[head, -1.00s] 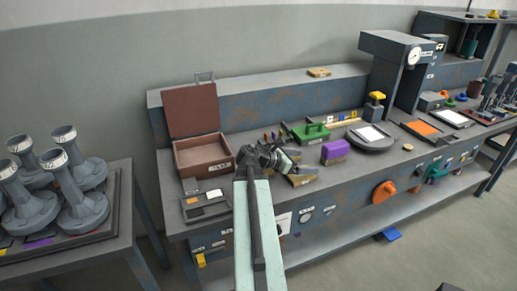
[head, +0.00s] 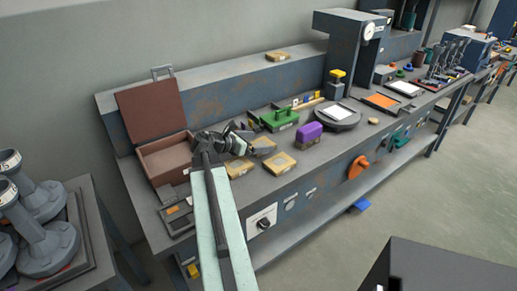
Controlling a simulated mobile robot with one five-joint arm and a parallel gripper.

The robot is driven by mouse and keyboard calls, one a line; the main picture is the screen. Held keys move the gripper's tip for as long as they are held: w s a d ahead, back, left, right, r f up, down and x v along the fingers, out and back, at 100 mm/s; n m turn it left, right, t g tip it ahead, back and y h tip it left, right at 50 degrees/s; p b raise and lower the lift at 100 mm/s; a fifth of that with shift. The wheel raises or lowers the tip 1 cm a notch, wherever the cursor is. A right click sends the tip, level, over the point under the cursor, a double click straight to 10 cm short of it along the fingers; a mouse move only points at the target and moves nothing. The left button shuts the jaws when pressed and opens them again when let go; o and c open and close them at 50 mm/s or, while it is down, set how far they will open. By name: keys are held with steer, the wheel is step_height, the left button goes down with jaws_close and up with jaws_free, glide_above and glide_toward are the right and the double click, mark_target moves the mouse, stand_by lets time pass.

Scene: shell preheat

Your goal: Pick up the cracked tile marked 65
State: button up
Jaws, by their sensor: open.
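Several tan tiles are in the head view. One tile (head: 240,168) lies on the bench just below my gripper in the picture. A second tile (head: 279,163) lies to its right, and a third tile (head: 263,145) lies behind them, partly hidden by my gripper. Another tan tile (head: 277,57) lies on the raised back ledge. Any marks or cracks are too small to read, so I cannot tell which is 65. My gripper (head: 250,146) is open, holds nothing visible, and is close to the tiles in the picture; its height above them is unclear.
An open brown box (head: 165,160) stands to the left of my gripper, with a flat grey tray (head: 176,216) in front. A green holder (head: 277,119), a purple block (head: 309,132) and a round plate (head: 349,122) stand to the right. A dark press (head: 345,45) rises behind.

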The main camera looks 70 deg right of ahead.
mark_target(268, 141)
steer(key=b+x, duration=0.2)
steer(key=x, duration=0.3)
steer(key=shift+d+f, duration=0.1)
steer(key=c, duration=1.8)
steer(key=shift+o, duration=0.2)
